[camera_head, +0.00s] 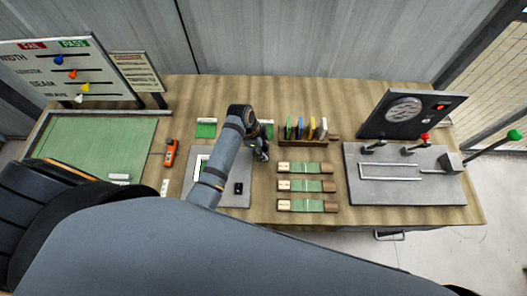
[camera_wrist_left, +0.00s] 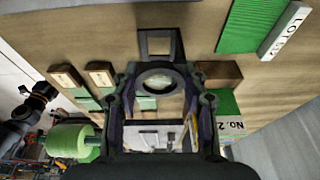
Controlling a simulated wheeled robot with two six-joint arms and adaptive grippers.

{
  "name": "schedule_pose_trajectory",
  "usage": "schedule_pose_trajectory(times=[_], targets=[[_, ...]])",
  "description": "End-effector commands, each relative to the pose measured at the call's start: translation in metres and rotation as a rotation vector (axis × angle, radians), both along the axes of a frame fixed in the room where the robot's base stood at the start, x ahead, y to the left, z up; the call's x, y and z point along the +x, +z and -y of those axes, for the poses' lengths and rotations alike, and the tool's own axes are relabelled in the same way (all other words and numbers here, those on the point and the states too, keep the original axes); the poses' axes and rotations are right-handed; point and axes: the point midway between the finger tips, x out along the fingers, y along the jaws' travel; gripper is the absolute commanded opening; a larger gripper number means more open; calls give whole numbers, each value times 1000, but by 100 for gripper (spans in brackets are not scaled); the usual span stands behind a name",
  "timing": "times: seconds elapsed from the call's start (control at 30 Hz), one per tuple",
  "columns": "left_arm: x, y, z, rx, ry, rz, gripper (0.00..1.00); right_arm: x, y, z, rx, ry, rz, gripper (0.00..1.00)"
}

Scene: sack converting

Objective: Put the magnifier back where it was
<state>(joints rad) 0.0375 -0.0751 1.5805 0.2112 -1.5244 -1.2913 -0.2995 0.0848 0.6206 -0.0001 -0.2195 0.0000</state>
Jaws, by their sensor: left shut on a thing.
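My left gripper (camera_head: 262,155) is over the middle of the table, between the grey board with the black item and the row of green strips. In the left wrist view, my left gripper (camera_wrist_left: 160,105) is shut on the magnifier (camera_wrist_left: 158,76). The magnifier has a dark frame with a round lens and a square opening beyond it. It appears to be held above the wooden table; the exact gap is hard to tell. In the head view the magnifier is mostly hidden by the gripper. My right gripper does not show clearly in either view.
Green sample strips with labels (camera_head: 305,185) lie right of the gripper. A wooden rack (camera_head: 307,138) with coloured cards stands behind. A grey machine plate (camera_head: 405,190) with levers is at right. A green mat (camera_head: 95,145), an orange tool (camera_head: 171,152) and a grey board (camera_head: 233,200) are at left.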

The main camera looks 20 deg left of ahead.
Motion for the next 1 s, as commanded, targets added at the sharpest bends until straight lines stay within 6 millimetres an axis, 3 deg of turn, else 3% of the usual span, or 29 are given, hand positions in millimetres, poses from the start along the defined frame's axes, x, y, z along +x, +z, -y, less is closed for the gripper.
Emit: schedule_pose_trajectory(times=[0.2,0.57,0.6,0.7,0.73,1.0], targets=[[1,-29,0,1,0,-4,12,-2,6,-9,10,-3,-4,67],[1,-35,0,1,1,-1,12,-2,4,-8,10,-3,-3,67],[1,-34,0,1,1,-1,49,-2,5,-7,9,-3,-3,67],[1,-34,0,1,1,-1,63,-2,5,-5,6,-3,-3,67],[1,-34,0,1,1,-1,66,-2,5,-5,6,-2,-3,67],[1,-34,0,1,1,-1,66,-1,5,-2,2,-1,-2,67]])
